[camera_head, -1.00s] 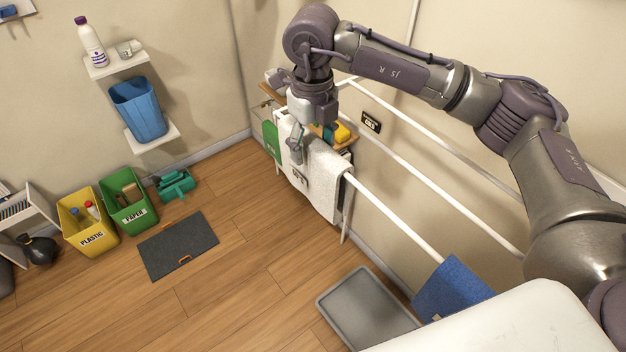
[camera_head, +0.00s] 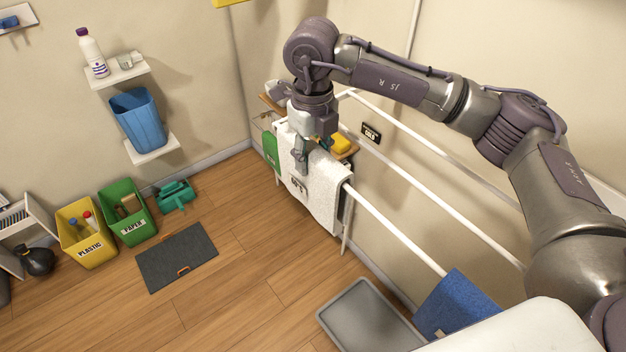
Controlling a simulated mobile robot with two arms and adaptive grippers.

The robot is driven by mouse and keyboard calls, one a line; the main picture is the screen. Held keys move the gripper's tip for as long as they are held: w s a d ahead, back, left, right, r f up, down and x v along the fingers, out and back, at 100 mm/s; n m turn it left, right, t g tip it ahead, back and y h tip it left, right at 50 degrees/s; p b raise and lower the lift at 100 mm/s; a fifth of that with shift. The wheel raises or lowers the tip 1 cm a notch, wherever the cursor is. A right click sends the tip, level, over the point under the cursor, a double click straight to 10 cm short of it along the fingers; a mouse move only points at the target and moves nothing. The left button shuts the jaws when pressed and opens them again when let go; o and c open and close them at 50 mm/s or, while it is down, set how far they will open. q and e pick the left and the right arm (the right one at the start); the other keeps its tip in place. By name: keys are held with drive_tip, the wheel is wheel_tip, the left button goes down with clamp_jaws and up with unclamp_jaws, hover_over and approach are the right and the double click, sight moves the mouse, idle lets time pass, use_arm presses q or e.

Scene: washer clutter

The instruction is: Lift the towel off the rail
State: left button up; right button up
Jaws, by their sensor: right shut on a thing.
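A white towel (camera_head: 327,188) hangs folded over the near white rail (camera_head: 395,229) at its far end. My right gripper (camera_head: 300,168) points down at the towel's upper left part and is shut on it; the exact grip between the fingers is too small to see. The towel still drapes over the rail. A blue cloth (camera_head: 458,303) hangs over the same rail closer to me. My left gripper is out of view.
A wooden shelf with a yellow item (camera_head: 341,143) stands behind the towel. A grey tray (camera_head: 368,318) lies on the floor below the rail. Yellow (camera_head: 88,249) and green (camera_head: 133,228) bins stand at left. A dark mat (camera_head: 177,257) lies on open floor.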

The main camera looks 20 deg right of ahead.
wheel_tip(320, 180, up, 17)
drive_tip(key=p, duration=0.8)
drive_tip(key=shift+f, duration=0.15)
